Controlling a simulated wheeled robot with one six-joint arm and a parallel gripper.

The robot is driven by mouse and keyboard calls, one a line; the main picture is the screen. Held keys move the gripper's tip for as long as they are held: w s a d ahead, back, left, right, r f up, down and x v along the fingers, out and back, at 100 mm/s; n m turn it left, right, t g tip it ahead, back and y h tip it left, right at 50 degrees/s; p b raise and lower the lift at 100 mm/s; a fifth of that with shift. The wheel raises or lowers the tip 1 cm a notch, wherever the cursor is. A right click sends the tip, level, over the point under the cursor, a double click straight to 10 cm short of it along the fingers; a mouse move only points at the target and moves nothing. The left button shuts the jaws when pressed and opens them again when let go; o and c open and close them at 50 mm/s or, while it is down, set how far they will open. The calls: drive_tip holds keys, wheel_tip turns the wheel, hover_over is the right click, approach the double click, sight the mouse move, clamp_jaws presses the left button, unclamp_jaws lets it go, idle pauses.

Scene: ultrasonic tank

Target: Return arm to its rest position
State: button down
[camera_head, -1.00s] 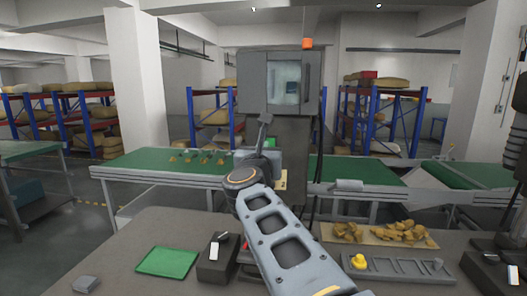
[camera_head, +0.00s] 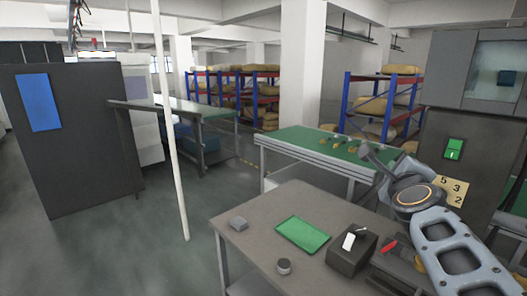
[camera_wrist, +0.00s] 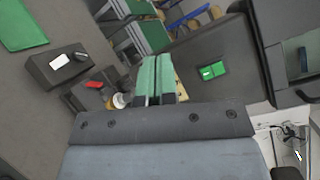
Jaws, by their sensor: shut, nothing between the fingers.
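My arm shows at the right of the head view, raised over the right part of the grey table (camera_head: 250,245). Its grey link runs up from the lower right to a round joint, and a thinner part points up and left from there. My gripper (camera_wrist: 157,66) shows in the wrist view with its two green fingers side by side, shut and empty. The fingers point toward the grey machine with a green switch (camera_wrist: 213,71). I cannot make out the fingertips in the head view.
A green conveyor (camera_head: 318,145) stands behind. A dark cabinet (camera_head: 75,140) and open floor are at left.

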drive_tip(key=s+a+f+n+g+y, duration=0.2)
drive_tip(key=a+f+n+g+y, duration=0.2)
drive_tip(key=a+f+n+y, duration=0.55)
drive_tip(key=s+a+f+n+g+h, duration=0.1)
drive_tip(key=s+f+n+g+h, duration=0.1)
drive_tip(key=s+f+n+g, duration=0.2)
drive_tip(key=s+a+f+n+g+h, duration=0.1)
drive_tip(key=s+f+n+g, duration=0.3)
drive_tip(key=s+f+n, duration=0.4)
wheel_tip(320, 180, down, 4)
drive_tip(key=a+n, duration=0.1)
drive_tip(key=n, duration=0.4)
drive_tip(key=shift+s+a+r+h, duration=0.2)
drive_tip(key=shift+s+a+h, duration=0.05)
drive_tip(key=shift+a+h, duration=0.1)
